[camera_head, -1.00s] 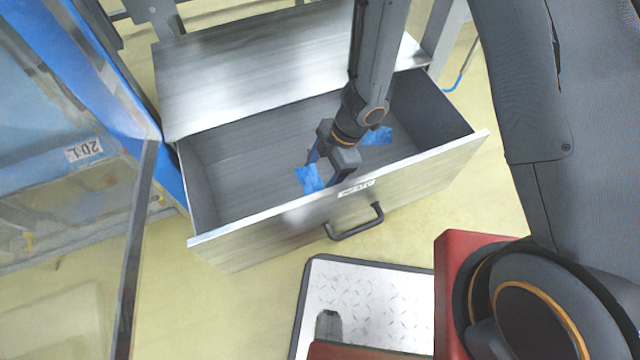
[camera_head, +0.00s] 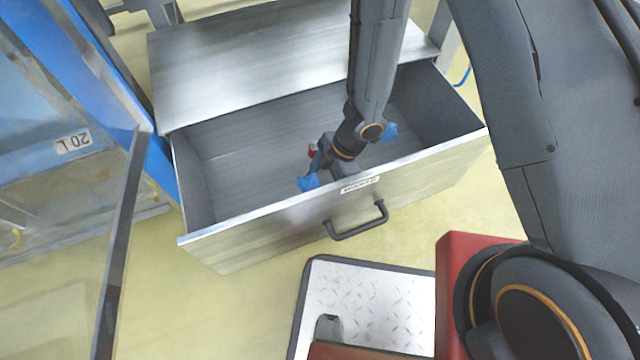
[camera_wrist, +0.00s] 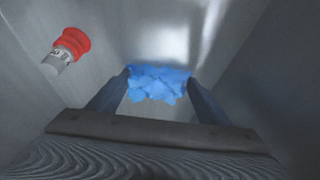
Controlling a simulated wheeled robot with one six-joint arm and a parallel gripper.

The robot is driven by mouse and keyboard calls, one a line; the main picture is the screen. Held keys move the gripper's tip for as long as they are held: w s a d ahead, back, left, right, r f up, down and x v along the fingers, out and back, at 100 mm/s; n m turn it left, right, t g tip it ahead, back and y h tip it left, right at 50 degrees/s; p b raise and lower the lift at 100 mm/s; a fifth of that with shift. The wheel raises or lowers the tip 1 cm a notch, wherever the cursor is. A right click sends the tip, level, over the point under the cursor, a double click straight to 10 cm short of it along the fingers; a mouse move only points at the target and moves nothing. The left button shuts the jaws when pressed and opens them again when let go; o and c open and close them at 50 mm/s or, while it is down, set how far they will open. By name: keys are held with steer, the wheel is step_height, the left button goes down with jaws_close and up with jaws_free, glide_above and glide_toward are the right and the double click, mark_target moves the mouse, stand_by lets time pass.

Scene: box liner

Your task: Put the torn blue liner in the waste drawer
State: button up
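The waste drawer (camera_head: 208,222) is pulled open, with a label (camera_head: 360,184) and a dark handle on its front. My gripper (camera_wrist: 158,78) is down inside the drawer, near its front wall. In the wrist view the crumpled torn blue liner (camera_wrist: 160,84) fills the gap between my fingertips, touching both sides; my gripper looks shut on it. My arm hides what lies between, so I cannot tell whether these are one piece.
A red-topped object with a pale, marked body (camera_wrist: 69,50) lies left of my fingers. The cabinet top (camera_head: 250,60) is behind the drawer. A blue-framed clear container (camera_head: 60,100) with a 20 L label stands at left. The drawer's left side is free.

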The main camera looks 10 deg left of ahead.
steer(key=o, duration=0.3)
steer(key=shift+r, duration=0.15)
steer(key=shift+p+v, duration=3.35)
steer(key=shift+v, duration=2.7)
steer(key=shift+a, duration=0.1)
